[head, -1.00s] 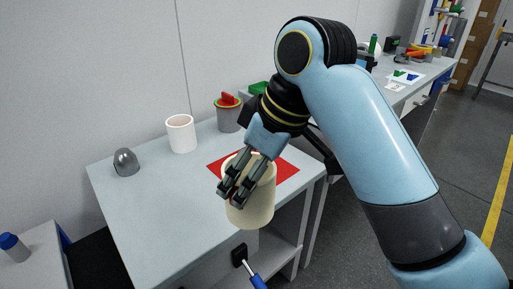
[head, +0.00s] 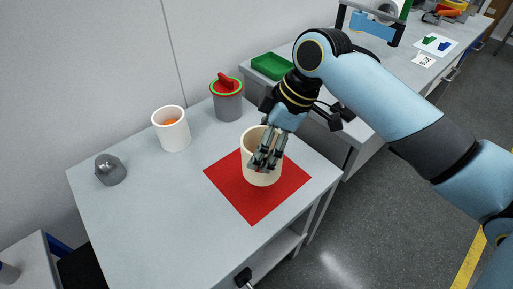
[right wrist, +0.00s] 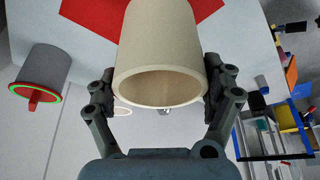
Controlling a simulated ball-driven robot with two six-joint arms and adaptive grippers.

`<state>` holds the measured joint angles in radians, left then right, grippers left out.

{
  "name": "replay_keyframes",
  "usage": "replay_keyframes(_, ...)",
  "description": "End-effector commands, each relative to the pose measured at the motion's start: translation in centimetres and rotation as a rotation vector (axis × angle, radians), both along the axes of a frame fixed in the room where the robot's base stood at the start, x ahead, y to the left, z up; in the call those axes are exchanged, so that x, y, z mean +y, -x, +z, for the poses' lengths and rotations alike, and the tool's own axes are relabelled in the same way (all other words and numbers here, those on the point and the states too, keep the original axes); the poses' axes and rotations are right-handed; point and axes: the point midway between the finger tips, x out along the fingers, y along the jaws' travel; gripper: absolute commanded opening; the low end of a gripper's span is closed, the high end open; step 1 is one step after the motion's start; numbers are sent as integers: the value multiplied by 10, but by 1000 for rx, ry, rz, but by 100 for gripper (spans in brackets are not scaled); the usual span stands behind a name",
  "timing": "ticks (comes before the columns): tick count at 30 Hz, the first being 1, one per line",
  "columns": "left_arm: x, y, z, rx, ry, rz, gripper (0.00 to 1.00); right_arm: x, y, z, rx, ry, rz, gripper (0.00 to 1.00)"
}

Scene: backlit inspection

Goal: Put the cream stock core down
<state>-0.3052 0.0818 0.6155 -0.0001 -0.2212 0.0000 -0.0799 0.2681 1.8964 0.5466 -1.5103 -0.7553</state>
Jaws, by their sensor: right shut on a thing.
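The cream stock core (head: 258,177) is a hollow open-topped cylinder, upright over the red mat (head: 240,200) on the grey table. My right gripper (head: 265,160) is shut on it near its top. In the right wrist view the core (right wrist: 158,45) sits between the two fingers (right wrist: 160,88), its open end facing the camera, and the red mat (right wrist: 95,18) shows beyond it. I cannot tell whether the core's base touches the mat. My left gripper is not in view.
A white cup (head: 174,136) with something orange inside, a grey pot (head: 228,106) with a green rim and red piece, and a grey domed part (head: 110,171) stand along the table's back and left. A green tray (head: 272,67) lies on the bench behind. The table's front left is clear.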

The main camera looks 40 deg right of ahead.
Motion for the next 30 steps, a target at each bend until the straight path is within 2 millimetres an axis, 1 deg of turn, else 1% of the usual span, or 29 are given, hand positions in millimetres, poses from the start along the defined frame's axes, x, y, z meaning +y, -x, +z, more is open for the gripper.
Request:
replay_keyframes(1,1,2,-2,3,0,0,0,-3,-11,-6,-2,-1,-1,46)
replay_keyframes(3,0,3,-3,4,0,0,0,-6,-22,-13,-1,0,-1,46)
replay_keyframes(7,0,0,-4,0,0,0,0,-9,-33,-20,-2,0,-1,46)
replay_keyframes(10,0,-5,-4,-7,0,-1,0,-10,-35,-29,2,0,-1,46)
replay_keyframes(13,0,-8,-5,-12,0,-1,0,-9,-34,-45,3,0,-1,46)
replay_keyframes(16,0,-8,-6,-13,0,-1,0,-9,-34,-58,2,0,-1,46)
replay_keyframes(18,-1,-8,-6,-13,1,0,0,-9,-35,-61,-1,1,0,46)
replay_keyframes(28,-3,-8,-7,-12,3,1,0,-9,-34,-63,-1,1,0,46)
replay_keyframes(29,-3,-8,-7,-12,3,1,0,-10,-34,-63,0,1,0,88)
replay_keyframes(30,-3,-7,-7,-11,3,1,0,-10,-34,-63,0,1,0,93)
